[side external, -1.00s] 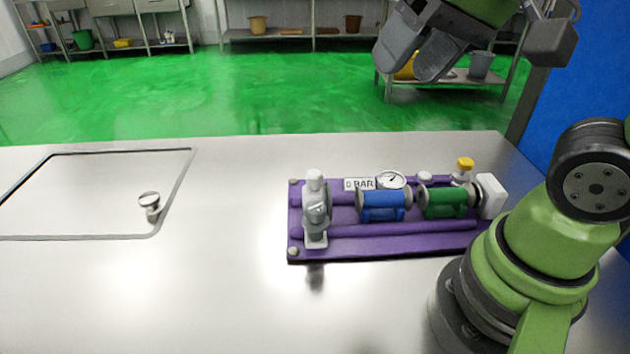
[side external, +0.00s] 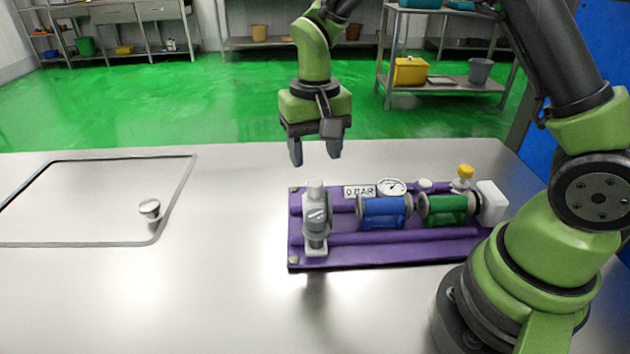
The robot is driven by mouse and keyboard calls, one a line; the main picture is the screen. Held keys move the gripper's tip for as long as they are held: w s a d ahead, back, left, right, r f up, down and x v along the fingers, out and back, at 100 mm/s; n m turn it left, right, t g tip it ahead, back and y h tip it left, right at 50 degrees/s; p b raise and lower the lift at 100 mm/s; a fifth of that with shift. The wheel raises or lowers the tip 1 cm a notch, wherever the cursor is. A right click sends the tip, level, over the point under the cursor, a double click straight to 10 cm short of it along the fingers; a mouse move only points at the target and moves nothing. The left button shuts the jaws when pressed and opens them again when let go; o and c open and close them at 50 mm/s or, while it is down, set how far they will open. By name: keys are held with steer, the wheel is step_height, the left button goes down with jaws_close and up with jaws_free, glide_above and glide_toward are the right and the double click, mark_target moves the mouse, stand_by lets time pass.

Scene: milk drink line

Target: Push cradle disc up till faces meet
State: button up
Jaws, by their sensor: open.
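A purple base (side external: 350,262) lies on the steel table and carries the fittings. A blue cradle (side external: 384,212) with grey discs at its ends sits in the middle of it. A green cradle (side external: 447,209) stands just to its right, with a disc facing the blue one; I cannot tell whether these faces touch. A grey and white fitting (side external: 317,220) stands at the left end of the base, apart from the blue cradle. My gripper (side external: 317,158) points down, open and empty, in the air above and behind the base's left end.
A dial gauge (side external: 391,187), a "0 BAR" plate (side external: 359,191) and a yellow-topped valve (side external: 464,174) stand along the base's back. A white block (side external: 491,202) closes its right end. A panel with a knob (side external: 150,208) lies at left. The table's front left is clear.

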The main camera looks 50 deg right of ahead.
mark_target(315, 181)
step_height(315, 181, down, 7)
steer(key=shift+r, duration=0.15)
steer(key=shift+c, duration=0.2)
